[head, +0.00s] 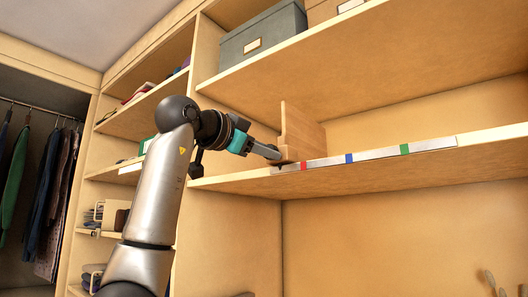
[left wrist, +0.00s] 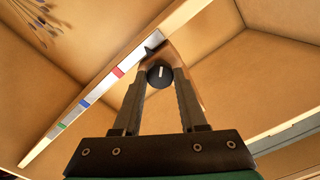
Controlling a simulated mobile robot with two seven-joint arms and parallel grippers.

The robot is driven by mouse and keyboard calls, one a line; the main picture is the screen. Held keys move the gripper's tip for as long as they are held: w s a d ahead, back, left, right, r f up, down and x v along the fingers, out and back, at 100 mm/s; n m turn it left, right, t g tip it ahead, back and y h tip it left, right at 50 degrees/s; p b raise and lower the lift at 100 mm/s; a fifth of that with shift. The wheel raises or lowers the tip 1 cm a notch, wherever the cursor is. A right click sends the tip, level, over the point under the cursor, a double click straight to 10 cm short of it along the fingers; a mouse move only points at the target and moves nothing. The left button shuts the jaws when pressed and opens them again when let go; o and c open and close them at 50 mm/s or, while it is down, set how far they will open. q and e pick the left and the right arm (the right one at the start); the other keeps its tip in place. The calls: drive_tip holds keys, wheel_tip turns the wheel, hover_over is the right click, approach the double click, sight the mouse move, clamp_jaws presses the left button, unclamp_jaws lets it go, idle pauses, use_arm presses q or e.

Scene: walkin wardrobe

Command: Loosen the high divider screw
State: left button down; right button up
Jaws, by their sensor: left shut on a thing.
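The wooden divider (head: 303,132) stands upright on the high shelf, near the left end of a pale rail with red, blue and green marks. My left gripper (head: 268,152) reaches in from the left to the divider's foot. In the left wrist view its fingers are shut on the dark round screw knob (left wrist: 159,76), which has a white line on its face. In the head view the gripper hides most of the knob. The rail (left wrist: 98,91) also shows in the left wrist view, beside the knob. My right gripper is in neither view.
The shelf (head: 420,162) is bare to the right of the divider. A grey box (head: 262,36) sits on the shelf above. Hanging clothes (head: 52,190) and side shelves with folded items are at the left.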

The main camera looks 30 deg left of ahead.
use_arm(q)
drive_tip(key=shift+n, duration=0.5)
drive_tip(key=shift+c, duration=2.3)
unclamp_jaws()
drive_tip(key=s+a+b, duration=0.1)
drive_tip(key=s+b, duration=0.3)
drive_tip(key=s, duration=1.1)
drive_tip(key=shift+a, duration=0.1)
